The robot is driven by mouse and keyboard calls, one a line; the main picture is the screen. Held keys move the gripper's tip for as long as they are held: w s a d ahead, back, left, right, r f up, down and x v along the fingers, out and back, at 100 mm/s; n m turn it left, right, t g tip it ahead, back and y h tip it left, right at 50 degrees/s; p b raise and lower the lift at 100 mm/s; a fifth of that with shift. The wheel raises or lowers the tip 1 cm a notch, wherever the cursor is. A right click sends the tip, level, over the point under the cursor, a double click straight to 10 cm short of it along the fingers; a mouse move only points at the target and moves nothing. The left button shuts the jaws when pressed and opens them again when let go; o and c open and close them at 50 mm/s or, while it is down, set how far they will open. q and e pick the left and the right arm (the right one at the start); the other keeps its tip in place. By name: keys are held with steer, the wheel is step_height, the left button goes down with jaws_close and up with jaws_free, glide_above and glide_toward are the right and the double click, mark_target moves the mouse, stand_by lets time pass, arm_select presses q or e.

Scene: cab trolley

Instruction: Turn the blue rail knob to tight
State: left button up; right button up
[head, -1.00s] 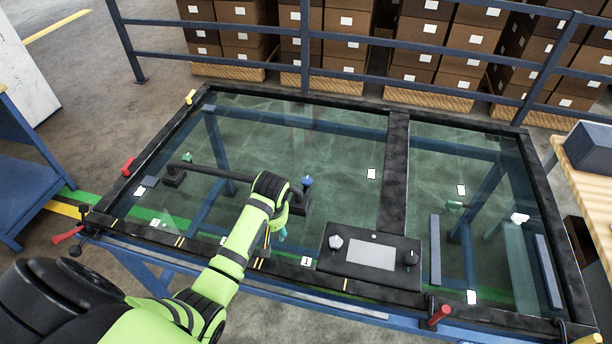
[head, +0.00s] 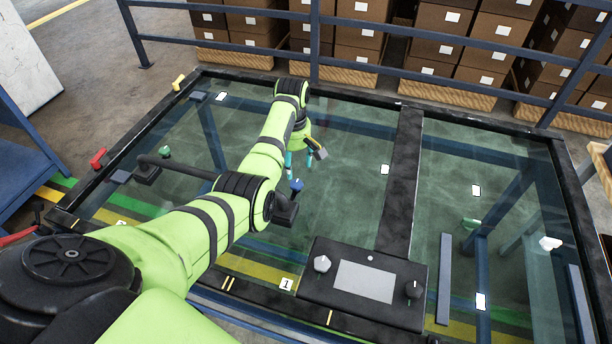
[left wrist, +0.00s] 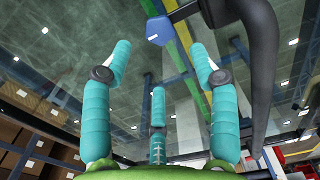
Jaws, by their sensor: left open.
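The blue rail knob (head: 296,185) sits at the right end of the black rail (head: 180,168), next to my left arm's elbow. In the left wrist view the blue knob (left wrist: 158,30) shows at the top, ahead of the fingers and apart from them. The black rail (left wrist: 262,80) curves down the right side there. My left gripper (head: 299,160) is open and empty, its teal fingers hanging just beyond the knob in the head view. In the left wrist view its fingers (left wrist: 160,85) are spread wide. My left arm hides part of the rail. My right gripper is not in view.
A green knob (head: 164,151) stands near the rail's left end. The glass top right of the gripper is mostly clear. Boxes and a blue railing stand behind.

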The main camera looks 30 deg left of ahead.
mark_target(295, 183)
arm_select(q)
steer(key=shift+w+f, duration=0.25)
steer(key=shift+f, duration=0.25)
steer(key=f, duration=0.1)
steer(key=s+f, duration=0.1)
steer(key=shift+f, duration=0.3)
step_height(295, 183, down, 2)
steer(key=shift+f, duration=0.2)
steer(key=shift+w+f, duration=0.1)
steer(key=shift+f, duration=0.5)
steer(key=c, duration=1.1)
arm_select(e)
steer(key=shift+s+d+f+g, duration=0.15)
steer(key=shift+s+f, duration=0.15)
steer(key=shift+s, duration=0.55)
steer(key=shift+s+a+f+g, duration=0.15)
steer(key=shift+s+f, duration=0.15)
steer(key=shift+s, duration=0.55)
